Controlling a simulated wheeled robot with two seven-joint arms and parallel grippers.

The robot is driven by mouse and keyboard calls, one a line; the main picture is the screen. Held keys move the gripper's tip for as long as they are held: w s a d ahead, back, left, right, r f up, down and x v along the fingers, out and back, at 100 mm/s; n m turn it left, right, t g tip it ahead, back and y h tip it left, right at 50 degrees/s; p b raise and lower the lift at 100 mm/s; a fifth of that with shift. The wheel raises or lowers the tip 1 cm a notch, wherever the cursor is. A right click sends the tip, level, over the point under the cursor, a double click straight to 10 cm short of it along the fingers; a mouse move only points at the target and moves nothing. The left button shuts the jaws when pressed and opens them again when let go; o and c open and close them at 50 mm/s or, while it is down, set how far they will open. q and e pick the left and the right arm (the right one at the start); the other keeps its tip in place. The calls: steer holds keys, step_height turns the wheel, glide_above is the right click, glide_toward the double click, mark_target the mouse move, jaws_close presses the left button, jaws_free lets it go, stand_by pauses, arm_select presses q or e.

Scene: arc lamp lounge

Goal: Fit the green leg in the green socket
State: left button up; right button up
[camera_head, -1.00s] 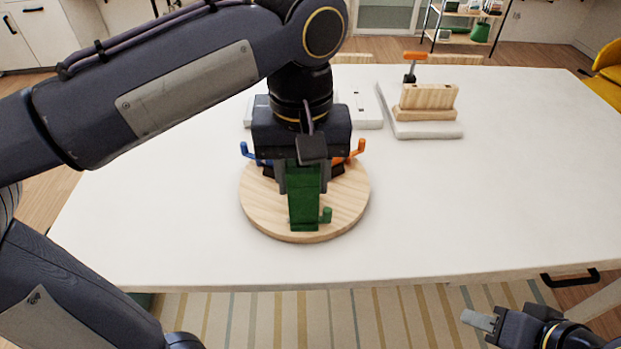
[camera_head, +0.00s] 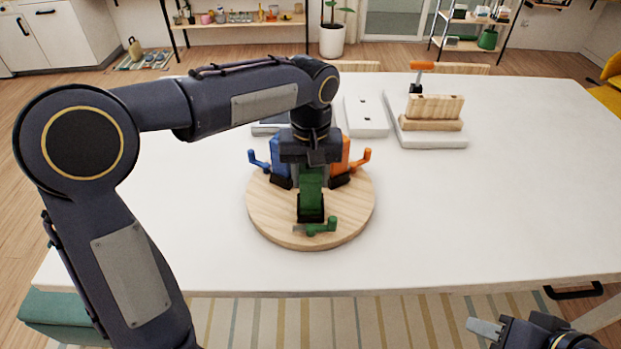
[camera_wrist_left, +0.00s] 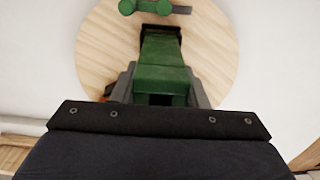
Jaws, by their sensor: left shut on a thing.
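The green leg (camera_head: 311,188) stands at the front of the round wooden disc, its lower end at a black socket (camera_head: 311,213). I cannot tell how deep it sits. My left gripper (camera_head: 312,176) is shut on the leg from above. In the left wrist view the green leg (camera_wrist_left: 163,78) runs from between the fingers to the black socket (camera_wrist_left: 161,30). A green lever (camera_head: 321,227) lies in front of the socket, turned sideways. My right gripper (camera_head: 485,328) is at the bottom right, away from the disc; its jaws are not clear.
On the wooden disc (camera_head: 270,222) stand a blue leg (camera_head: 277,158) and an orange leg (camera_head: 346,157) in black sockets, each with a lever. Behind are a white block (camera_head: 366,116) and a wooden piece (camera_head: 435,108) on a white stand. The table's right side (camera_head: 530,190) is clear.

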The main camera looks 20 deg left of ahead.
arm_select(q)
steer(key=shift+f, duration=0.7)
steer(key=shift+f, duration=0.2)
steer(key=o, duration=1.1)
step_height(320, 180, up, 12)
steer(key=shift+r+p, duration=0.25)
steer(key=shift+p, duration=0.2)
